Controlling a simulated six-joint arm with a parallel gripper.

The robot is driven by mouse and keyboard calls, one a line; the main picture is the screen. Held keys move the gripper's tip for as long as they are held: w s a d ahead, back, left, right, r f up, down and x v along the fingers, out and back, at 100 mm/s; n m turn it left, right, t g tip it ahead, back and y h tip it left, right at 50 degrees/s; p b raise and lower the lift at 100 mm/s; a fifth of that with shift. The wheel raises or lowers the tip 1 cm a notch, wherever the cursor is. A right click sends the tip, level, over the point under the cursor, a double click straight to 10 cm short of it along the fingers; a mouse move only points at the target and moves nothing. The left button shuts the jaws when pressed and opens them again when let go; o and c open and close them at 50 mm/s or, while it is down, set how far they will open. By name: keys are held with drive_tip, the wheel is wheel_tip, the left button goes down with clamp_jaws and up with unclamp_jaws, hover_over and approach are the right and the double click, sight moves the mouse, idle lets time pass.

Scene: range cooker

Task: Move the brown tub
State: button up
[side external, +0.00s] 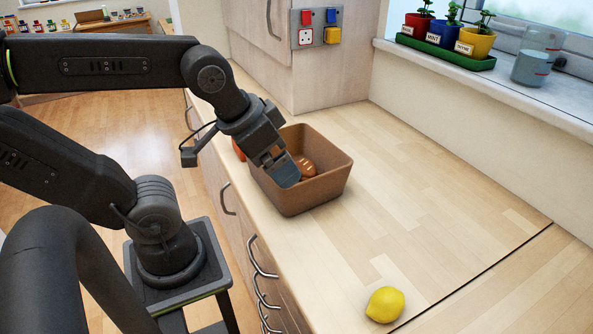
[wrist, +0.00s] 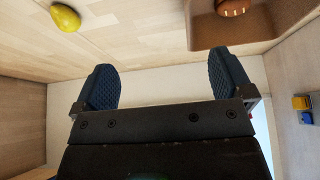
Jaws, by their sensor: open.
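The brown tub (side external: 311,195) stands upright on the wooden counter in the side view, with a brown bread-like item (side external: 305,167) inside it. My gripper (side external: 285,175) is at the tub's near left side in that view and hides part of its rim and inside. In the wrist view the two blue fingers of my gripper (wrist: 160,82) are wide apart with nothing between them. The tub's corner (wrist: 205,32) shows at the upper right there, beyond the right finger. I cannot tell whether a finger touches the tub.
A yellow lemon (side external: 385,304) lies on the counter near the front. An orange-red item (side external: 239,150) is partly hidden behind my gripper, left of the tub. Potted herbs in a green tray (side external: 445,53) and a glass jug (side external: 537,57) stand on the sill. The counter right of the tub is clear.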

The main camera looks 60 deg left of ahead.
idle(0.3)
drive_tip(key=shift+w+a+r, duration=0.1)
drive_tip(key=shift+w+r, duration=0.1)
drive_tip(key=shift+w, duration=0.05)
drive_tip(key=c, duration=0.3)
drive_tip(key=w+a+r+n+g, duration=0.1)
drive_tip(key=w+n, duration=0.2)
drive_tip(key=w+a+r+n+g, duration=0.1)
drive_tip(key=w+n, duration=0.2)
drive_tip(key=w, duration=0.1)
drive_tip(key=w+a+r+n+g, duration=0.1)
drive_tip(key=w+a+n, duration=0.1)
drive_tip(key=w+n, duration=0.1)
drive_tip(key=shift+w, duration=0.25)
drive_tip(key=c, duration=0.8)
drive_tip(key=n+g, duration=0.4)
drive_tip(key=n, duration=0.6)
hover_over(336, 159)
drive_tip(key=w, duration=0.2)
drive_tip(key=f, duration=0.4)
drive_tip(key=shift+a, duration=0.4)
drive_tip(key=shift+c, duration=0.2)
drive_tip(key=shift+f, duration=0.1)
drive_tip(key=f, duration=0.4)
drive_tip(key=s+f, duration=0.1)
drive_tip(key=f, duration=0.8)
drive_tip(key=shift+s+f, duration=0.3)
drive_tip(key=shift+s, duration=0.05)
drive_tip(key=shift+d, duration=0.1)
clamp_jaws()
